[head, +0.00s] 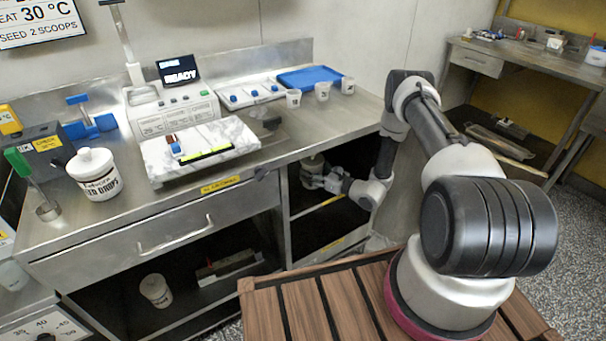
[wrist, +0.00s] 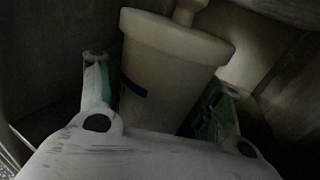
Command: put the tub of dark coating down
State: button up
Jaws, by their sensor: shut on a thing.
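A pale lidded tub (head: 312,163) is inside the right-hand bay of the steel bench, on the upper level. In the wrist view the tub (wrist: 165,75) is close up, slightly tilted in the picture, with a wide rim, a knob on its lid and a dark mark on its side. My gripper (head: 316,181) reaches into the bay and is shut on the tub, one finger on each side. Its contents are hidden by the lid. I cannot tell whether its base touches the shelf, as the bay is dark.
A similar tub (head: 155,290) stands on the lower left shelf. A white seed drops jar (head: 96,174), a marble slab (head: 200,150) and small cups (head: 322,91) stand on the worktop. The bay's walls and the worktop above closely surround my gripper.

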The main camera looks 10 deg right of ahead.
jog(key=x, duration=0.3)
jog(key=shift+w+a, duration=0.4)
notch_tip(320, 180, down, 3)
jog(key=shift+r, duration=0.15)
jog(key=shift+f, duration=0.4)
jog(key=o, duration=1.4)
jog(key=shift+f, duration=0.15)
